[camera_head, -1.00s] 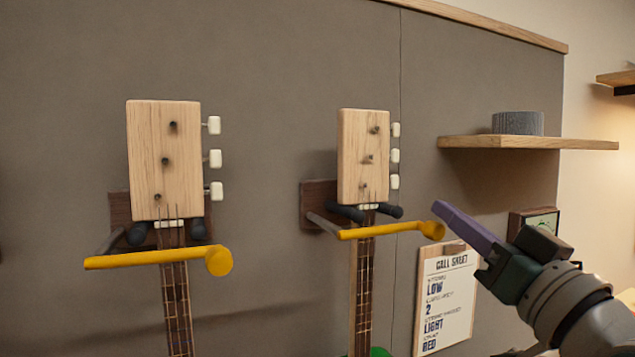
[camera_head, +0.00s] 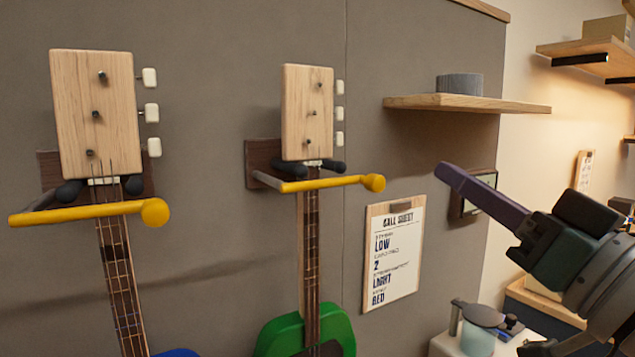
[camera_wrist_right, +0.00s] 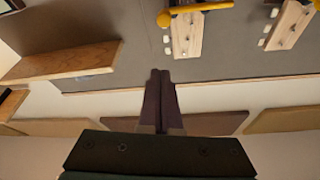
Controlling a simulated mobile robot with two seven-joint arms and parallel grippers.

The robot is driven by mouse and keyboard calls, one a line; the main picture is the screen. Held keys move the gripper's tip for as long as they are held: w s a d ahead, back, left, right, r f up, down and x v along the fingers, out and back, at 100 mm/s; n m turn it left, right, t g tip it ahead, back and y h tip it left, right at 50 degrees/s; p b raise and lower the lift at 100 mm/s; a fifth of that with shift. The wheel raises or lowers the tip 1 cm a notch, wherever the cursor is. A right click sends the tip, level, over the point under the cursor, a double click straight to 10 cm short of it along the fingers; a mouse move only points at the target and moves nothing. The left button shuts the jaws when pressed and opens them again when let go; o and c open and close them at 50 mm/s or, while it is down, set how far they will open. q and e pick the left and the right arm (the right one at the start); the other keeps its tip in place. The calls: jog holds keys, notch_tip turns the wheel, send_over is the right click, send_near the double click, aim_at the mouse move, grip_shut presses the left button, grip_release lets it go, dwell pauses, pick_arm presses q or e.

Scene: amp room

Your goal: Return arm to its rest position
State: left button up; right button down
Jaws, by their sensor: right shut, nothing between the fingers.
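My right gripper (camera_head: 447,172) is on the right of the head view, in front of the grey wall panel and right of the call sheet. Its purple fingers are shut together with nothing between them, as the right wrist view (camera_wrist_right: 161,78) shows. It touches nothing that I can see. My left gripper is out of view.
Two instruments hang on the wall, with a green body (camera_head: 283,336) at the right one. Yellow bars (camera_head: 325,184) cross their necks. A call sheet (camera_head: 393,252) hangs below. A small table (camera_head: 445,346) stands lower right.

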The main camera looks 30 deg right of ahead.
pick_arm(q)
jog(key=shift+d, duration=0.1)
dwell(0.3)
pick_arm(e)
jog(key=s+a+f+n+g+y, duration=0.1)
jog(key=a+f+n+g, duration=0.1)
jog(key=a+f+g, duration=0.45)
jog(key=s+a+f+n+g+y, duration=0.1)
jog(key=s+a+f+g, duration=0.15)
jog(key=f, duration=0.65)
jog(key=s+a+f+n+g, duration=0.2)
jog(key=s+f+g, duration=0.55)
jog(key=s, duration=0.45)
pick_arm(q)
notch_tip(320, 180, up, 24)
jog(key=p, duration=2.3)
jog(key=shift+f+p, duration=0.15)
jog(key=shift+p, duration=0.15)
pick_arm(e)
notch_tip(320, 180, up, 23)
jog(key=s+g, duration=0.1)
jog(key=shift+a+r+n+g+h, duration=0.2)
jog(key=shift+n+g+h, duration=0.1)
jog(key=shift+g, duration=0.05)
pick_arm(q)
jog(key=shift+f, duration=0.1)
pick_arm(e)
jog(key=shift+f, duration=0.1)
